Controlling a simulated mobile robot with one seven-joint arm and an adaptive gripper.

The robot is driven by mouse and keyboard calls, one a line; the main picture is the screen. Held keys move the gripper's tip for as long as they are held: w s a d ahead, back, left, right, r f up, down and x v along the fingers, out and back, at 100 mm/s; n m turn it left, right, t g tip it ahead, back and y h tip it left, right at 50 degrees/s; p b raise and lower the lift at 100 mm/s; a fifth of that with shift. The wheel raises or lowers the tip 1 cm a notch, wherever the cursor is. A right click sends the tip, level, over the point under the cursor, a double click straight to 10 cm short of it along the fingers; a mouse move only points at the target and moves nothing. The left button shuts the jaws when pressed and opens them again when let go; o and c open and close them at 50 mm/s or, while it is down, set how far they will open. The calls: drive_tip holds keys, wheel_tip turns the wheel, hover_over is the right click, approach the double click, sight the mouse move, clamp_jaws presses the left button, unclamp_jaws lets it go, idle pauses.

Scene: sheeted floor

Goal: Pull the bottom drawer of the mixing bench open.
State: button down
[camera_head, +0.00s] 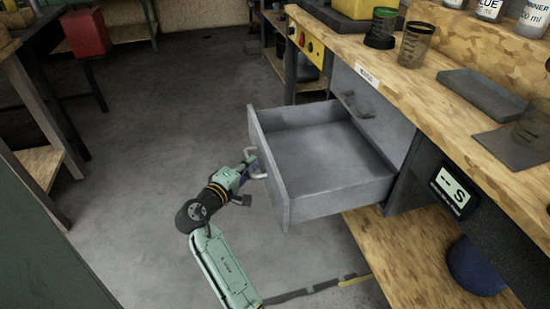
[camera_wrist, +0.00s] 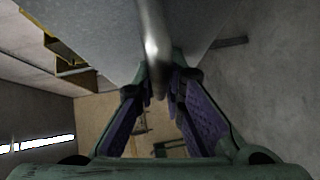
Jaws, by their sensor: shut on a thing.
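The bottom drawer (camera_head: 322,160) of the mixing bench (camera_head: 405,85) is pulled well out and looks empty inside. Its grey front panel faces left in the head view. My gripper (camera_head: 255,169) is at that front and shut on the drawer's handle (camera_head: 262,176). In the wrist view the handle (camera_wrist: 152,45) is a pale metal bar running down between the two purple-padded fingers of my gripper (camera_wrist: 160,95). The closed drawer above has its own handle (camera_head: 358,104). My fingertips are small and partly hidden in the head view.
Cups (camera_head: 416,44), a grey tray (camera_head: 483,95) and bottles stand on the bench top. A scale display (camera_head: 453,188) is on the bench front. A wooden lower shelf (camera_head: 410,260) lies below the drawer. A red box (camera_head: 86,32) sits at upper left. The floor left of my arm is clear.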

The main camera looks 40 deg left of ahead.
drive_tip(key=shift+s+a, duration=0.7)
drive_tip(key=shift+s, duration=0.15)
drive_tip(key=shift+s+a, duration=0.65)
drive_tip(key=shift+s, duration=0.2)
drive_tip(key=c, duration=1.7)
unclamp_jaws()
drive_tip(key=shift+o, duration=0.2)
drive_tip(key=s+d+r, duration=0.1)
drive_tip(key=s, duration=1)
drive_tip(key=shift+s+d+r, duration=0.3)
drive_tip(key=shift+s, duration=0.1)
